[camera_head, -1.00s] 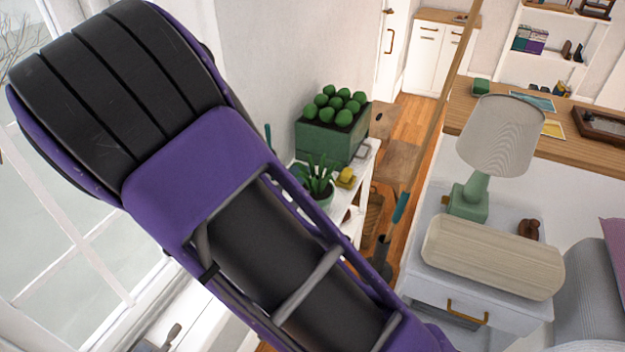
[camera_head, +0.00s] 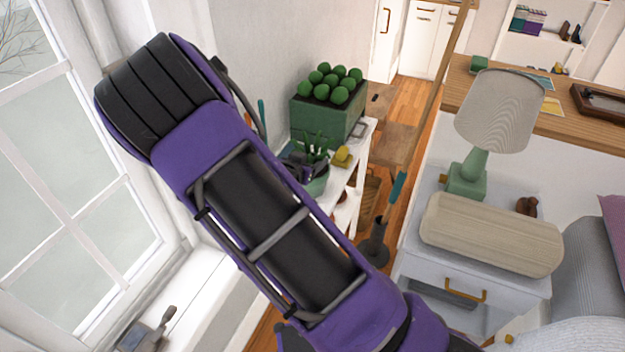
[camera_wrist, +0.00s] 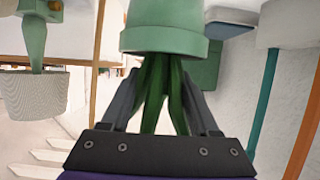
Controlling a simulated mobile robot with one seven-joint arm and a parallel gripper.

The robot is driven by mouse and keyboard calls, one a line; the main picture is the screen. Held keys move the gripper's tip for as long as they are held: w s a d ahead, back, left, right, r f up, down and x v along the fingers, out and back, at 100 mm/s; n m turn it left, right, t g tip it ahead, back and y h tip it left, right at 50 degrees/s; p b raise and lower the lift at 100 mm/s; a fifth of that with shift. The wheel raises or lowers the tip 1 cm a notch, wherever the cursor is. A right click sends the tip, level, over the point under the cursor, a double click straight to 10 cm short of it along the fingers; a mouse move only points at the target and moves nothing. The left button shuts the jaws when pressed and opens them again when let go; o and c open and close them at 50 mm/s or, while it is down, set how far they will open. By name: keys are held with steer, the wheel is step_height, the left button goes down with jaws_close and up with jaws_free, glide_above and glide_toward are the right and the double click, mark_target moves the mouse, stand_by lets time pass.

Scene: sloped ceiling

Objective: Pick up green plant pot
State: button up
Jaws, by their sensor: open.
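The green plant pot (camera_head: 317,186) with spiky leaves stands on a white shelf (camera_head: 350,160) by the wall. My arm covers part of it in the head view. In the wrist view, which is upside down, the pot (camera_wrist: 165,38) is at the top centre, with its leaves hanging down in the picture. My gripper (camera_wrist: 161,80) is open, with one finger on each side of the leaves and the fingertips near the pot's rim. I cannot tell whether they touch it. In the head view my gripper (camera_head: 302,168) is a dark shape at the plant, partly hidden.
A larger green planter (camera_head: 318,122) with round plants stands just behind the pot. A yellow object (camera_head: 342,156) is beside it on the shelf. The window is at left. A nightstand (camera_head: 425,270) with a lamp (camera_head: 500,110) is at right.

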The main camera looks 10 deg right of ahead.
steer(key=x, duration=0.4)
steer(key=shift+f, duration=0.1)
steer(key=shift+s, duration=0.1)
jaws_close()
stand_by(1.2)
